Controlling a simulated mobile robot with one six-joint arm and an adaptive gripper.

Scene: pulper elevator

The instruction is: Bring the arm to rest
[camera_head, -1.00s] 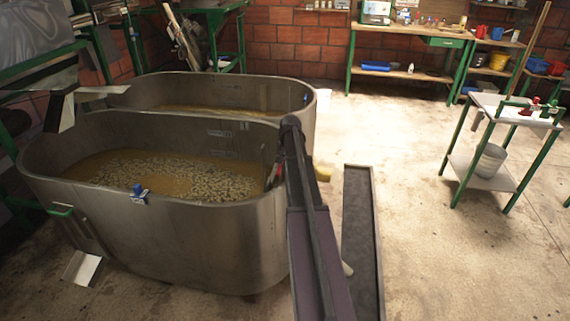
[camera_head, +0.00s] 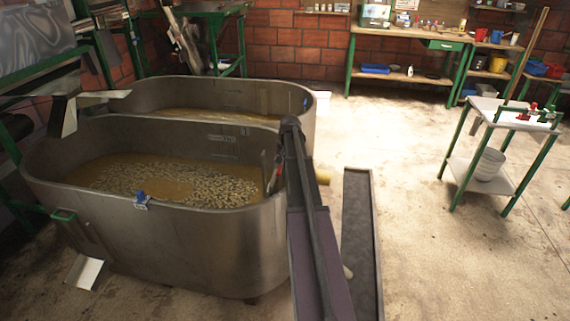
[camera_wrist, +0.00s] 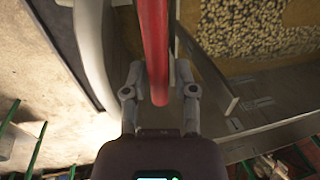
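My gripper (camera_wrist: 160,78) has its two fingers apart, one on each side of a red bar (camera_wrist: 154,45) in the wrist view. A gap shows between the bar and the right finger; on the left I cannot tell if they touch. The bar's near end lies close to my palm. In the head view my arm (camera_head: 308,230) reaches forward along the right end of the front metal tank (camera_head: 200,245). A small red part (camera_head: 278,168) shows at that tank's inner right end. My fingers are hidden in the head view.
A second tank (camera_head: 305,125) stands behind the front one, both holding brown liquid. A long dark trough (camera_head: 360,240) lies on the floor right of my arm. A small table (camera_head: 485,108) with a bucket (camera_head: 489,164) below stands right. Floor between is clear.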

